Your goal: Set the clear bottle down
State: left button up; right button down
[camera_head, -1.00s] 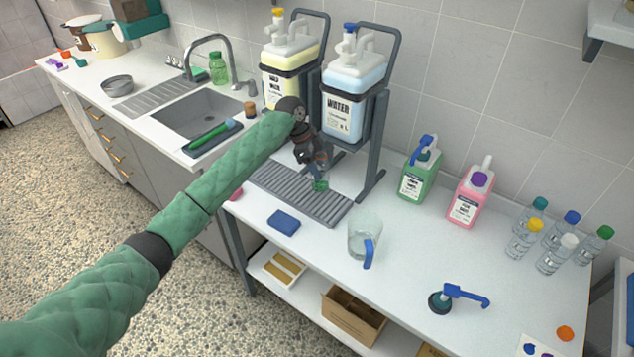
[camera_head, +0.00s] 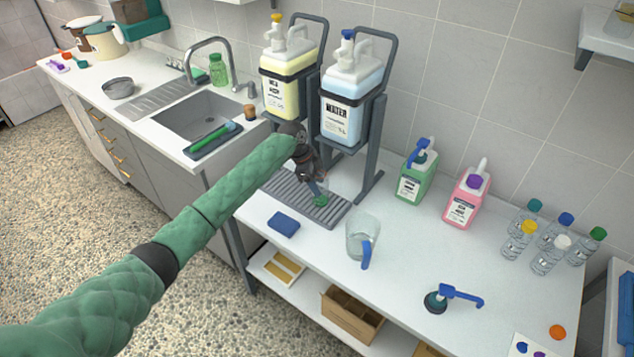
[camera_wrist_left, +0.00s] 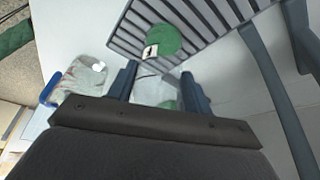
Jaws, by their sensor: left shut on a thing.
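My left gripper (camera_head: 318,190) is over the grey ribbed drip tray (camera_head: 333,214), in front of the stand with the two big jugs. It is shut on a clear, see-through thing that I take as the clear bottle (camera_wrist_left: 152,92), between the fingers in the left wrist view. A green round part (camera_wrist_left: 163,41) with a small label shows just beyond the fingertips; it also shows in the head view (camera_head: 320,201). I cannot tell whether the bottle touches the tray. My right gripper is not in view.
A clear pitcher with a blue handle (camera_head: 360,236) and a blue sponge (camera_head: 284,225) are close by. The stand's leg (camera_head: 372,160) rises right of the gripper. Green (camera_head: 411,186) and pink (camera_head: 461,209) jugs and several capped bottles are farther right.

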pick_arm(q)
jog(key=shift+f, duration=0.15)
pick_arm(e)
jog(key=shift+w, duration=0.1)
pick_arm(q)
jog(key=o, duration=1)
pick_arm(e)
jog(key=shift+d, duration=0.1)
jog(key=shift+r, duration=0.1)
pick_arm(q)
jog(key=shift+r, duration=0.25)
jog(key=shift+w+a+r, duration=0.1)
jog(key=shift+a+r, duration=0.1)
jog(key=shift+r, duration=0.1)
jog(key=shift+b+v, duration=2)
jog(key=shift+v, duration=3.6)
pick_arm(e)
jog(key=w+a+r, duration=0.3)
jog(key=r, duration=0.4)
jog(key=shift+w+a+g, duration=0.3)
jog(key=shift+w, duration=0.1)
pick_arm(q)
jog(key=shift+d, duration=0.15)
